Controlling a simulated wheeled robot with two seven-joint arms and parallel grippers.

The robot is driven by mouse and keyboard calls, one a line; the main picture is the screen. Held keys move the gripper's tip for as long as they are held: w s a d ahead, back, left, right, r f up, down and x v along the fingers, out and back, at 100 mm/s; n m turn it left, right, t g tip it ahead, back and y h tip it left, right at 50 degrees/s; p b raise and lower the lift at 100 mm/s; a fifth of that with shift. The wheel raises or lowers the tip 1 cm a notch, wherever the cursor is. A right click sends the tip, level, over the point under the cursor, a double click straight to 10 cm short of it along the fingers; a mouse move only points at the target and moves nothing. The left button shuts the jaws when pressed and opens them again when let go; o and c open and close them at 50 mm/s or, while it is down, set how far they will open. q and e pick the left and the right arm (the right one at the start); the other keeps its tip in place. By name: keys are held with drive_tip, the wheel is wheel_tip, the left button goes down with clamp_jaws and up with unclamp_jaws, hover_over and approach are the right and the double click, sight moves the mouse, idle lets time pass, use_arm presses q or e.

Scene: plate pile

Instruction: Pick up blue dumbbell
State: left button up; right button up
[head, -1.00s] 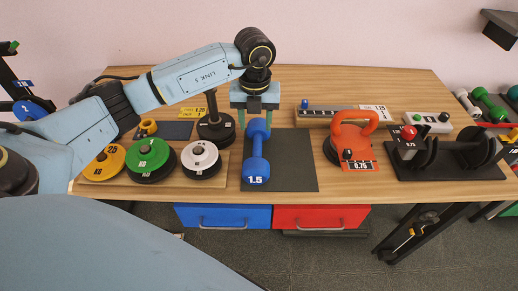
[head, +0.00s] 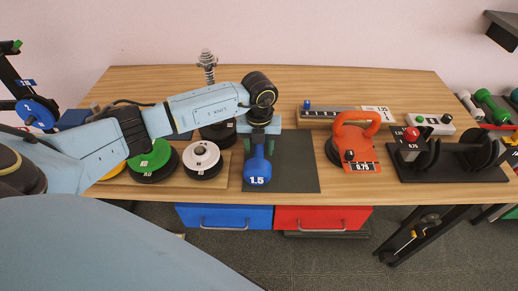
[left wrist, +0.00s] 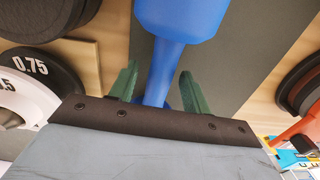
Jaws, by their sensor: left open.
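The blue dumbbell (head: 257,172), marked 1.5, lies on a dark mat (head: 293,165) on the wooden table, one head toward the front edge. In the left wrist view its handle (left wrist: 162,72) runs between the two green fingers. My left gripper (head: 258,146) is open, its fingers on either side of the handle with visible gaps. The far head is mostly hidden under the gripper in the head view. My right gripper is not in view.
Green (head: 152,160) and white (head: 202,158) weight plates sit on a board to the left. An orange kettlebell (head: 350,146) stands right of the mat, with a black rack (head: 455,165) further right. The right part of the mat is bare.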

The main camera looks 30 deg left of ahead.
use_arm(q)
clamp_jaws()
idle(1.2)
drive_tip(key=shift+w+r, duration=0.15)
drive_tip(key=shift+w, duration=0.05)
